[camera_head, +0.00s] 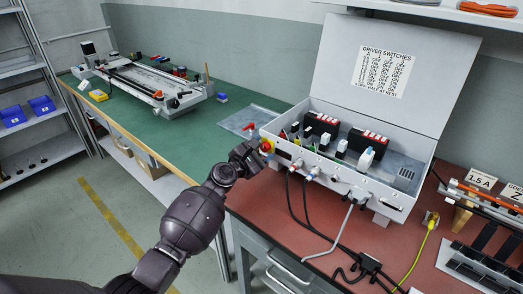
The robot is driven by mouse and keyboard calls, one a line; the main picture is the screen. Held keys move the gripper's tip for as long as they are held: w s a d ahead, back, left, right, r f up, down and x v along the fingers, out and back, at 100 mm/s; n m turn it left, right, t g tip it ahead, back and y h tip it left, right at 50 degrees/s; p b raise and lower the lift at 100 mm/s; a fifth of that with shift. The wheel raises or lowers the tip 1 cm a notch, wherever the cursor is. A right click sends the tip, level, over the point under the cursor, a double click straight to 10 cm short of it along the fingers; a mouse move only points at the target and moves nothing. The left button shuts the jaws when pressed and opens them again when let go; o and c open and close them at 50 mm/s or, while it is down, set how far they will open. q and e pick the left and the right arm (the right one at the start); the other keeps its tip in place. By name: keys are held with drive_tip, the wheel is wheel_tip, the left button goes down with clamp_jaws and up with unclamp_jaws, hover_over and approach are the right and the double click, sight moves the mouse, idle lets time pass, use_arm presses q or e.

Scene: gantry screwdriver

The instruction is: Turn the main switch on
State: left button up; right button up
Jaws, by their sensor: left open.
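A grey control box (345,186) stands on the red-brown bench top with its lid raised. A red and yellow knob (266,146), which looks like the main switch, sits at the left end of its front panel. My left gripper (258,152) is at that left end, right beside the knob, and partly covers this area. Its fingers are small and dark here, and I cannot tell whether they touch the knob. The switch's position is too small to read. My right gripper is out of view.
Cables (305,210) hang from the box front onto the red-brown bench (270,205). A gantry machine (150,80) stands on the green bench (130,111) at the left. A rack with label cards (480,180) stands at the right. A label sheet (382,72) is on the lid.

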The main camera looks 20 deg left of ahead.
use_arm(q)
drive_tip(key=c, duration=0.9)
drive_tip(key=shift+c, duration=0.2)
